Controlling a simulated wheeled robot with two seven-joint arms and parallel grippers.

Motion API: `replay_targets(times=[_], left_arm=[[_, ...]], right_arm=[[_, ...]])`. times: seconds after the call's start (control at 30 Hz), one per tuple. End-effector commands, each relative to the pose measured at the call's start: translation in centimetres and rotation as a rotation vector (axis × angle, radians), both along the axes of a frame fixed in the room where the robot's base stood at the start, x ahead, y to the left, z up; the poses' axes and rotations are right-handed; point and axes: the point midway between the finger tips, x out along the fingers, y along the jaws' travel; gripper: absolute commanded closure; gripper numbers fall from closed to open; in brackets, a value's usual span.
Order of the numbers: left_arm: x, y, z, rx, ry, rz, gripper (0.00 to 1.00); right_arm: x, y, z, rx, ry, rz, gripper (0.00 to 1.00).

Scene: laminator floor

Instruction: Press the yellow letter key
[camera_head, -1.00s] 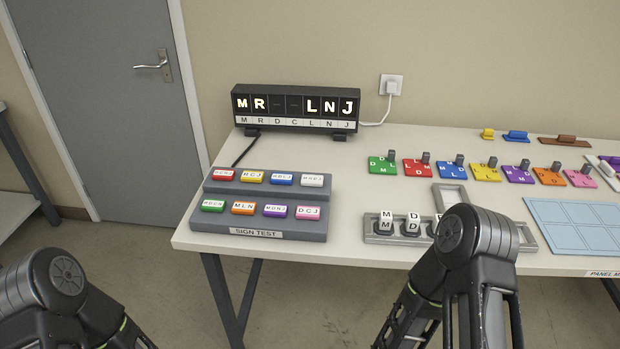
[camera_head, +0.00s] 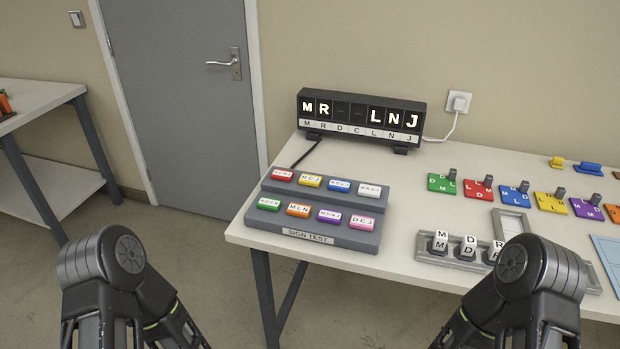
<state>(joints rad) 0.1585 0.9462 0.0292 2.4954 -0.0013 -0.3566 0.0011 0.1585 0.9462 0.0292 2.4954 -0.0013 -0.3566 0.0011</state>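The yellow letter key (camera_head: 311,182) sits in the back row of the grey two-step key panel marked SIGN TEST (camera_head: 319,238), between a red key (camera_head: 282,175) and a blue key (camera_head: 340,187). Its label seems to read RCJ. Neither gripper is in view, and nothing of mine touches the key.
A white key (camera_head: 369,191) ends the back row; green, orange, purple and pink keys fill the front row. Letter blocks in a grey rack (camera_head: 452,256) and colored letter plates (camera_head: 478,189) lie to the right. Another table (camera_head: 40,98) stands at the left. Floor between the tables is clear.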

Motion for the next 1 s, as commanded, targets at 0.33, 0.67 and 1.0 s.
replay_targets(times=[0.33, 0.67, 1.0], left_arm=[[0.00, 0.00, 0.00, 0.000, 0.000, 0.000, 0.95], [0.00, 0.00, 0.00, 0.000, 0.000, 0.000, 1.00], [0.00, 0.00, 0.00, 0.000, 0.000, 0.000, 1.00]], right_arm=[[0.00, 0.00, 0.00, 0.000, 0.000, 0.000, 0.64], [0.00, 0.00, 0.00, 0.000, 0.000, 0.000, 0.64], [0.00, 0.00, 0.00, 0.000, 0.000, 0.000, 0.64]])
